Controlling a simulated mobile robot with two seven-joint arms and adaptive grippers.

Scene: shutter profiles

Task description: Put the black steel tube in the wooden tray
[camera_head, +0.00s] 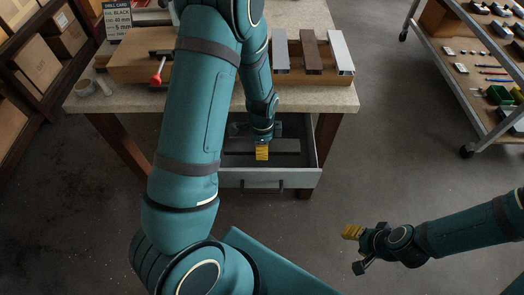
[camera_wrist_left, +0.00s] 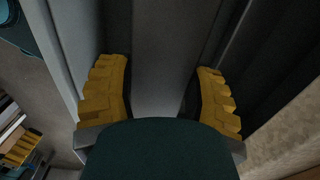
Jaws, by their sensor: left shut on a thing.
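My left gripper (camera_head: 262,151) reaches down into the open grey drawer (camera_head: 270,178) under the workbench. In the left wrist view its yellow fingers (camera_wrist_left: 165,100) stand either side of a long dark grey bar, which looks like the black steel tube (camera_wrist_left: 172,50), and are shut on it. Its ends are hidden, and in the head view my arm and gripper cover much of it. A wooden tray (camera_head: 315,81) seems to lie on the bench, under three profiles. My right gripper (camera_head: 353,250) is open and empty, over the floor at right.
Grey, brown and silver profiles (camera_head: 311,52) lie side by side on the bench. A wooden block (camera_head: 128,70) with a red-handled tool (camera_head: 157,76) and a drill card (camera_head: 117,20) stand at left. A trolley (camera_head: 478,85) stands at far right. The floor between is clear.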

